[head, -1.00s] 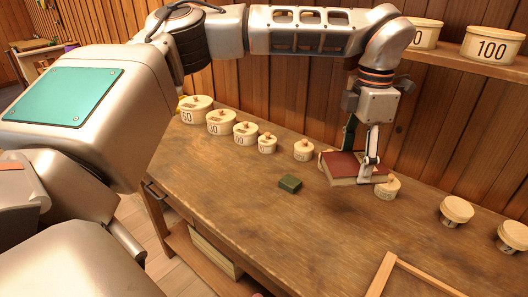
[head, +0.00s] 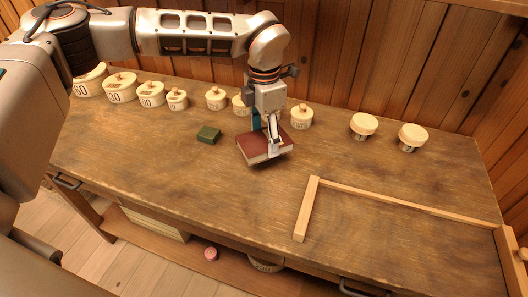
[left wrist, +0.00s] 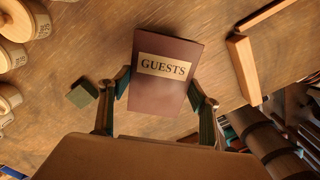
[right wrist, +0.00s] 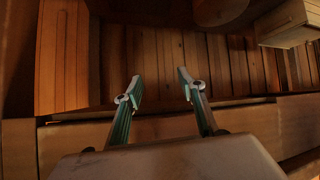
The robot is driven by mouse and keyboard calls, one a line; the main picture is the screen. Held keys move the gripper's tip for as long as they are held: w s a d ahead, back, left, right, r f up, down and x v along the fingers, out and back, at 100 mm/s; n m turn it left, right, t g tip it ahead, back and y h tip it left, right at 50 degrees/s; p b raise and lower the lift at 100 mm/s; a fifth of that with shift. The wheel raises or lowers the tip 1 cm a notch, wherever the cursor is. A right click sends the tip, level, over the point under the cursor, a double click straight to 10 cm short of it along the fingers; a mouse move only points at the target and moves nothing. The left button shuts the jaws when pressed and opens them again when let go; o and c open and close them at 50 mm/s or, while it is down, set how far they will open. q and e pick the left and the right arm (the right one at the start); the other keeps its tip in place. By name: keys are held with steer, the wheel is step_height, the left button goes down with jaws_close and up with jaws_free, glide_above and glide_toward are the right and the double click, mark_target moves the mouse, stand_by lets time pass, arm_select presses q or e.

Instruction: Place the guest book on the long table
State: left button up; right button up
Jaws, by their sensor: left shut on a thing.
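The guest book (head: 254,150) is dark red with pale page edges. In the left wrist view its cover (left wrist: 165,45) bears a "GUESTS" label. My left gripper (head: 271,130) is shut on the book, with one finger on each side of it. The book is held cover up over the long table (head: 220,185), close to its top; I cannot tell whether it touches. My right gripper (right wrist: 156,90) shows only in the right wrist view, with its fingers apart and nothing between them.
A small green box (head: 208,134) lies left of the book. Several round lidded tubs, such as one behind the book (head: 301,117), line the table's back. A wooden edging strip (head: 306,210) stands at the right. The table between the green box and front edge is clear.

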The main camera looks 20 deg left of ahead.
mark_target(264, 139)
arm_select(q)
steer(key=shift+f, duration=3.05)
steer(key=shift+f, duration=0.1)
steer(key=o, duration=1.3)
step_height(264, 139, up, 12)
steer(key=shift+r, duration=0.1)
